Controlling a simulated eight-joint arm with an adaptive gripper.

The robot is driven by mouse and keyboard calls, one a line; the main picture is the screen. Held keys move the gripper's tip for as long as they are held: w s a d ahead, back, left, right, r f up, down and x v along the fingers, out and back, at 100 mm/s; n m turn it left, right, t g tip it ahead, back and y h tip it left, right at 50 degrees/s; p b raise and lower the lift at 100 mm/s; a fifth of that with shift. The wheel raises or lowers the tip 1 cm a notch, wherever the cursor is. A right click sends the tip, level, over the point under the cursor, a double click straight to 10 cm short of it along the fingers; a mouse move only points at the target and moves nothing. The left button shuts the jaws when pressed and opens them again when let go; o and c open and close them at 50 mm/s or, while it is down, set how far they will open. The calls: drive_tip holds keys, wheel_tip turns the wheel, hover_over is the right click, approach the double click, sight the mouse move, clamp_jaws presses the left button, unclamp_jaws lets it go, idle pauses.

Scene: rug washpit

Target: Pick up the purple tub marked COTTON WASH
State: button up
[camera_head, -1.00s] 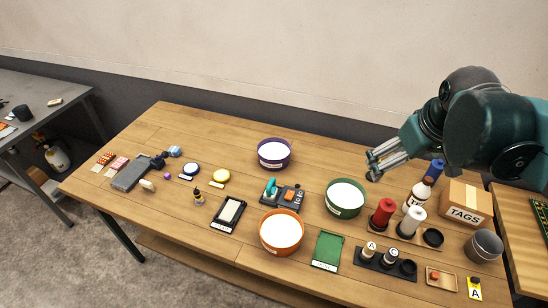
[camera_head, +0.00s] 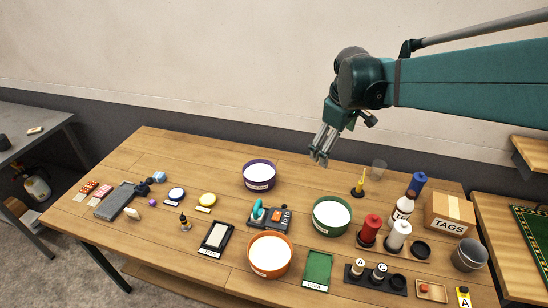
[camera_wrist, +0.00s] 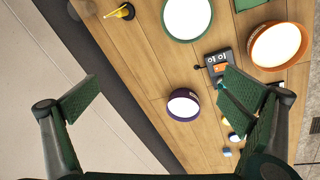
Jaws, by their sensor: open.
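The purple tub (camera_head: 259,177) stands upright at the back middle of the wooden table, with a white top surface and a pale label on its front too small to read. In the wrist view the purple tub (camera_wrist: 183,105) lies between my spread fingers, well below them and right of the middle. My gripper (camera_head: 318,158) is open and empty, above the table's back part, to the right of the purple tub and apart from it. In the wrist view my gripper (camera_wrist: 160,90) shows both green finger pads wide apart.
A green tub (camera_head: 331,216) and an orange tub (camera_head: 270,255) stand nearer the front. A yellow-topped tool (camera_head: 360,183) and clear cup (camera_head: 379,170) stand right of my gripper.

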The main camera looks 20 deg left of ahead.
drive_tip(key=w+a+f+n+g+p, duration=0.1)
drive_tip(key=w+a+f+n, duration=0.25)
drive_tip(key=a, duration=0.45)
drive_tip(key=w+a+f+n, duration=0.2)
drive_tip(key=w+a+f, duration=0.3)
drive_tip(key=a, duration=0.3)
drive_tip(key=n+g+h+p, duration=0.1)
drive_tip(key=n+h, duration=0.1)
drive_tip(key=n, duration=0.3)
hover_over(259, 176)
drive_tip(key=s, duration=0.4)
wheel_tip(259, 176, down, 13)
drive_tip(key=shift+w+d+f+m, duration=0.1)
drive_tip(key=shift+d+f+m, duration=0.05)
drive_tip(key=shift+d+m, duration=0.15)
drive_tip(key=shift+w+d+f, duration=0.1)
drive_tip(key=shift+d+f, duration=0.1)
drive_tip(key=shift+f, duration=1.1)
drive_tip(key=shift+w+d+f, duration=0.1)
drive_tip(key=shift+d+f, duration=0.05)
drive_tip(key=shift+f, duration=1.15)
drive_tip(key=shift+w+d+f, duration=0.1)
drive_tip(key=shift+f, duration=1.2)
drive_tip(key=c, duration=1.3)
